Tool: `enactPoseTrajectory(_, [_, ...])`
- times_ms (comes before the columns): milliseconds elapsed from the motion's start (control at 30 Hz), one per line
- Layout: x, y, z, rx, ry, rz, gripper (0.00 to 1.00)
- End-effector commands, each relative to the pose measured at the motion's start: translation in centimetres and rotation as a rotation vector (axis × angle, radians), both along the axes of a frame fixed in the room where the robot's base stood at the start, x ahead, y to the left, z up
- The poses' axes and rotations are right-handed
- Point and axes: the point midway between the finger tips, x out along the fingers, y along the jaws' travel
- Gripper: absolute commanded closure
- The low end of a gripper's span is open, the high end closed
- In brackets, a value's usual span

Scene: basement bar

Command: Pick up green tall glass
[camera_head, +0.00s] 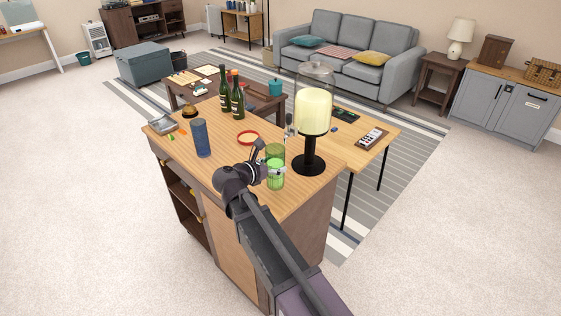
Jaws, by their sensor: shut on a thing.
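Part of the glass is hidden behind the fingers. I cannot tell whether its base touches the bar top or is slightly above it.
A blue tall glass (201,138), a red-rimmed dish (248,138) and two green bottles (231,96) stand farther left and back. The bar's right edge is near.

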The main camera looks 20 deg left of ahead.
Motion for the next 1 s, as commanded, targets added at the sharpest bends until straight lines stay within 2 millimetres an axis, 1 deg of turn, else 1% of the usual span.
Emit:
enactPoseTrajectory(33, [-0.6, 0.0, 0.1, -0.001, -0.002, 0.002, 0.79])
enactPoseTrajectory(500, [-5.0, 0.7, 0.5, -0.001, -0.001, 0.001, 0.79])
enactPoseTrajectory(800, [-7.2, 1.0, 0.8, -0.001, -0.001, 0.001, 0.79])
enactPoseTrajectory(1000, [-8.3, 1.2, 0.9, -0.001, -0.002, 0.001, 0.79])
